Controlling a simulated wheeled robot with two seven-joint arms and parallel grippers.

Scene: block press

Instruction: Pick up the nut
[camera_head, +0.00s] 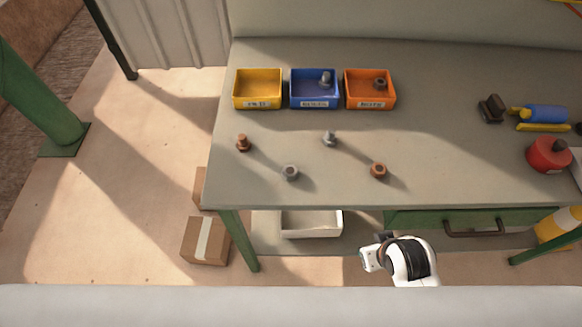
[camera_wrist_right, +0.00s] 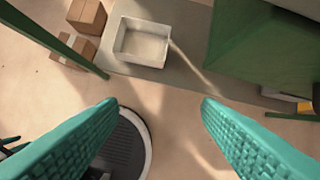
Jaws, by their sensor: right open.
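A grey nut (camera_head: 291,172) lies on the workbench at front left. A copper-coloured nut (camera_head: 379,170) lies to its right. A dark nut (camera_head: 380,84) sits in the orange bin (camera_head: 370,103), whose label appears to read NUTS. My right gripper (camera_wrist_right: 160,102) is open and empty, its teal fingers spread wide over the floor in the right wrist view. In the head view, my white right wrist shows beyond the bench's front edge, apart from both loose nuts. My left gripper is not in view.
A copper bolt (camera_head: 242,142) and a grey bolt (camera_head: 329,138) stand on the workbench (camera_head: 440,150). A yellow bin (camera_head: 258,102) and a blue bin (camera_head: 315,103) holding a bolt stand beside the orange one. A green drawer (camera_head: 450,220) is under the bench.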

